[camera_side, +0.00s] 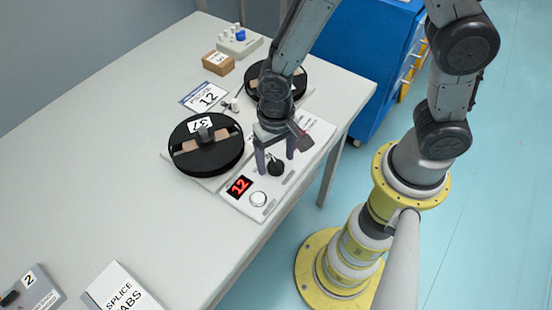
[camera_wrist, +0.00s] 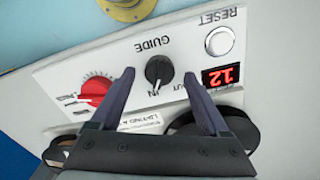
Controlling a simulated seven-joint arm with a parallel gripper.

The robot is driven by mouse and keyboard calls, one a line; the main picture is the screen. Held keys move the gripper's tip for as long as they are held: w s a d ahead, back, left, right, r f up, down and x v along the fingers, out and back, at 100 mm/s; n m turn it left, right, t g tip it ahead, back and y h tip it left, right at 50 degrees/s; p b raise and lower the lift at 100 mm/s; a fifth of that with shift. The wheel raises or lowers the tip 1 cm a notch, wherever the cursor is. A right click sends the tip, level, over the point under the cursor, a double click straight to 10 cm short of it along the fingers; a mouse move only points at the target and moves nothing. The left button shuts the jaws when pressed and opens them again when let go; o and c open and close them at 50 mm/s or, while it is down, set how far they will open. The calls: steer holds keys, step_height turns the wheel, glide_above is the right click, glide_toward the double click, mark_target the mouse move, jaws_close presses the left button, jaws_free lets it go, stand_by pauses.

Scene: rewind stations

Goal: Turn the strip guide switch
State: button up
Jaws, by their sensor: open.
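The strip guide switch is a black knob (camera_wrist: 159,71) on the white control panel (camera_wrist: 190,52), between the labels GUIDE and IN. Its white pointer line points toward the IN label. In the side view the knob (camera_side: 276,167) shows close to my gripper (camera_side: 275,164). My gripper (camera_wrist: 162,88) is open, with its two purple fingers apart on either side of the knob in the wrist view. I cannot tell whether either finger touches it. An OUT label is partly hidden by a finger.
Two black reels, one marked 37 (camera_side: 206,147), stand behind.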

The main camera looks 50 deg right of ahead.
steer(key=shift+f, duration=0.6)
jaws_close()
